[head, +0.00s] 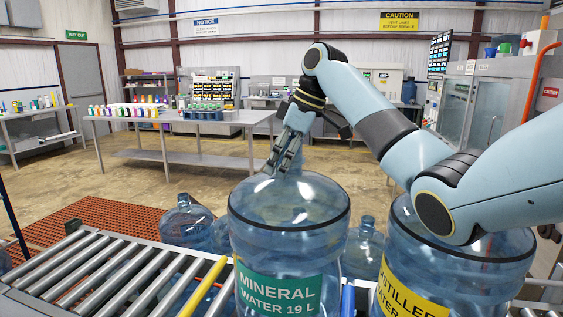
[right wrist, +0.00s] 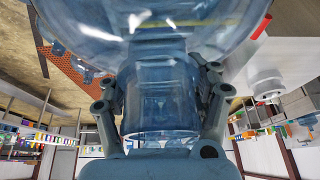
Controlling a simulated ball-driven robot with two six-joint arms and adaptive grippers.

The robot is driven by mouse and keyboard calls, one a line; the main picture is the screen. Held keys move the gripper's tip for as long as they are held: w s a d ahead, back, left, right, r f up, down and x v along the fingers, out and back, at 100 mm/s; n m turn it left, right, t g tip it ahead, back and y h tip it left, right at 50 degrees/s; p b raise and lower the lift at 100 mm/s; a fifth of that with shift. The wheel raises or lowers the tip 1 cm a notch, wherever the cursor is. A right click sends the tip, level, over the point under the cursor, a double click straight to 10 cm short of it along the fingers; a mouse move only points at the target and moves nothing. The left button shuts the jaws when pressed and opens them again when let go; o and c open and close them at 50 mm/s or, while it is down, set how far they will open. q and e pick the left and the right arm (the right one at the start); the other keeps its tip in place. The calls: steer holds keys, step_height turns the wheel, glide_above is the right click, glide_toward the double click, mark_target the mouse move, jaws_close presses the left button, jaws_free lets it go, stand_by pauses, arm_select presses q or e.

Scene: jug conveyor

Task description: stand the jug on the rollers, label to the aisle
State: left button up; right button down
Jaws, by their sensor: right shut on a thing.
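A large clear blue jug (head: 288,215) with a green "MINERAL WATER 19 L" label (head: 279,290) is upright in the head view. The label faces me; the jug's base is below the frame, so I cannot tell whether it rests on anything. My right gripper (head: 285,158) comes down from above and is shut on the jug's neck. In the right wrist view the neck (right wrist: 160,100) sits between the two fingers, with the body beyond it. The conveyor rollers (head: 105,262) lie to the left of the jug. My left gripper is not in view.
A second jug with a yellow distilled-water label (head: 410,295) stands close on the right, under my right arm. More jugs (head: 187,222) (head: 365,248) stand behind. A yellow bar (head: 203,287) crosses the rollers beside the held jug. The rollers farther left look clear.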

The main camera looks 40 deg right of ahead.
steer(key=shift+f, duration=0.2)
steer(key=shift+c, duration=1)
jaws_free()
steer(key=shift+o, duration=0.4)
steer(key=shift+f, duration=0.1)
